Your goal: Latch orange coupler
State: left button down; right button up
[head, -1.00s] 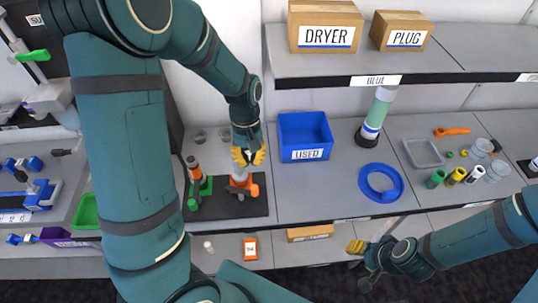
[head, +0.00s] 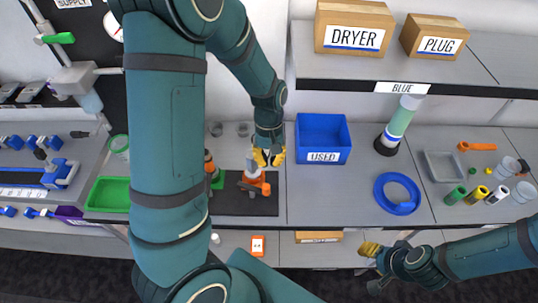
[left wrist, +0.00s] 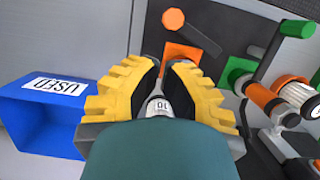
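The orange coupler (head: 256,184) sits at the foot of a grey upright cylinder (head: 251,164) on a dark mat. In the left wrist view, an orange block (left wrist: 181,53) and an orange knob on a lever (left wrist: 173,20) show just beyond the fingers. My left gripper (head: 268,157) points down, close beside the cylinder and above the coupler. Its yellow fingers (left wrist: 164,72) have a grey, labelled round piece between them; whether they grip it is unclear. My right gripper (head: 370,249) is at the lower right, away from the coupler; its finger opening is hard to see.
A green and orange fitting (head: 214,172) stands left of the coupler, partly behind my arm. The blue USED bin (head: 323,128) is close on the right. A blue ring (head: 404,193) and green-white column (head: 397,124) are farther right. The counter between bin and ring is clear.

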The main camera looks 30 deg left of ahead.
aim_at(253, 186)
pick_arm(q)
jog(key=x, duration=0.6)
jog(key=shift+f+b, duration=0.1)
jog(key=shift+b, duration=0.2)
pick_arm(e)
jog(key=shift+f, duration=0.45)
pick_arm(q)
jog(key=shift+w, duration=0.1)
